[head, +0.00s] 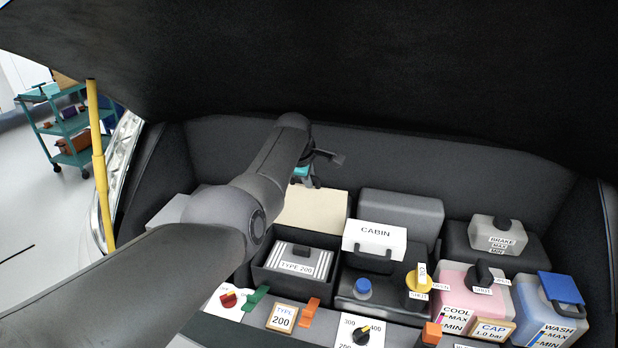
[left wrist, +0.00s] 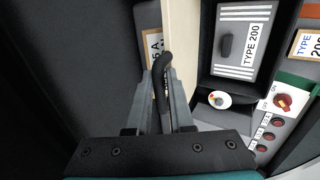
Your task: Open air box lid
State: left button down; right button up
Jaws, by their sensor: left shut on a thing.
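The air box (head: 262,284) is open at the top, and a grey striped block labelled TYPE 200 (head: 292,258) lies inside it. The block also shows in the left wrist view (left wrist: 236,40). The lid (head: 318,209) stands up roughly upright behind the box, its beige inner face towards the head camera. My left gripper (head: 307,180) is behind the lid's top edge. In the left wrist view its fingers (left wrist: 161,95) are shut on the lid's black handle (left wrist: 166,62), beside a partly hidden label. My right gripper is not in view.
A CABIN box (head: 374,240) stands right of the air box. Pink coolant (head: 458,290) and blue-capped wash (head: 548,305) tanks stand further right. A control strip with a red knob (head: 229,299) runs in front. The dark hood overhangs above, and a yellow pole (head: 98,160) stands left.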

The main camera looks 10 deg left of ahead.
pick_arm(q)
jog(key=shift+s+f, duration=0.2)
jog(key=shift+f, duration=0.2)
jog(key=c, duration=0.8)
grip_release()
jog(key=shift+f, duration=0.1)
jog(key=shift+c, duration=0.2)
jog(key=w+p+v, duration=0.1)
jog(key=p+v, duration=0.1)
jog(key=v, duration=1.4)
jog(key=shift+r+p, duration=0.35)
jog(key=shift+c, duration=0.2)
